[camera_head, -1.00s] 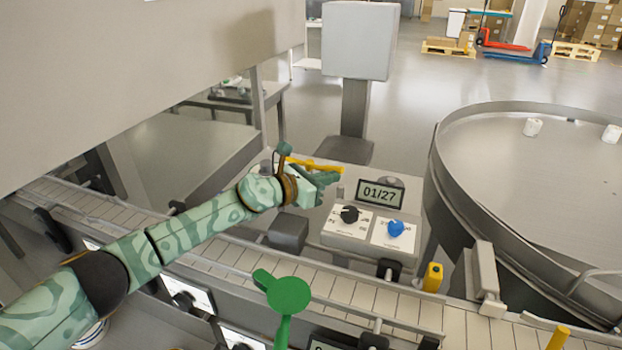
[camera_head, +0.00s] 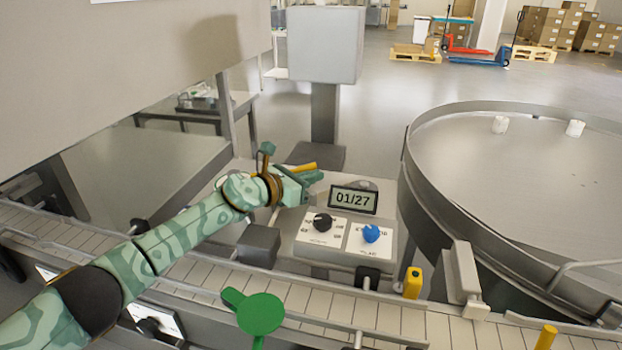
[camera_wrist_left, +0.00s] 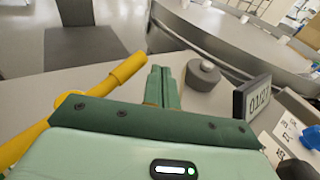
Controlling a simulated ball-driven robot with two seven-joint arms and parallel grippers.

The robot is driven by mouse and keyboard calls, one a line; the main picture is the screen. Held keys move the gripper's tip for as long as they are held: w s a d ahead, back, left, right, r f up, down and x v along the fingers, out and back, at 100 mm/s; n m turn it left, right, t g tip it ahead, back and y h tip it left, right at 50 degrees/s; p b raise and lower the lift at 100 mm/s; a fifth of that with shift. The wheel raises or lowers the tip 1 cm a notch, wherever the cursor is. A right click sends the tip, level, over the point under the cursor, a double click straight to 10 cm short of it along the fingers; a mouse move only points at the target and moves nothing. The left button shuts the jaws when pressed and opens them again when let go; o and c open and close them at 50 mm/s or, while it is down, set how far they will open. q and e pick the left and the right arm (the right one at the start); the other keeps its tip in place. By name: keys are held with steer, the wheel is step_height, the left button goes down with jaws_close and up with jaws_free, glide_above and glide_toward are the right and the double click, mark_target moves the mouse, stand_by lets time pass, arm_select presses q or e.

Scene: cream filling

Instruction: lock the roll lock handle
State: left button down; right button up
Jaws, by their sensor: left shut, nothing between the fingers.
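A yellow bar handle (camera_head: 304,166), which I take for the roll lock handle, lies behind my left gripper (camera_head: 317,177) in the head view. My wrist hides part of it. In the left wrist view the yellow handle (camera_wrist_left: 92,92) runs slantwise to the left of the fingers, its far end angled up and right. My left gripper (camera_wrist_left: 165,86) is shut and empty, its green fingers pressed together. It is beside the handle; whether they touch is unclear. My right gripper is in neither view.
A 01/27 display (camera_head: 354,199), black knob (camera_head: 322,222) and blue knob (camera_head: 371,233) are right of the gripper. A grey round button (camera_wrist_left: 204,75) is close to the fingers. A conveyor (camera_head: 390,316) and green paddle (camera_head: 260,314) are in front; a round table (camera_head: 510,165) stands right.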

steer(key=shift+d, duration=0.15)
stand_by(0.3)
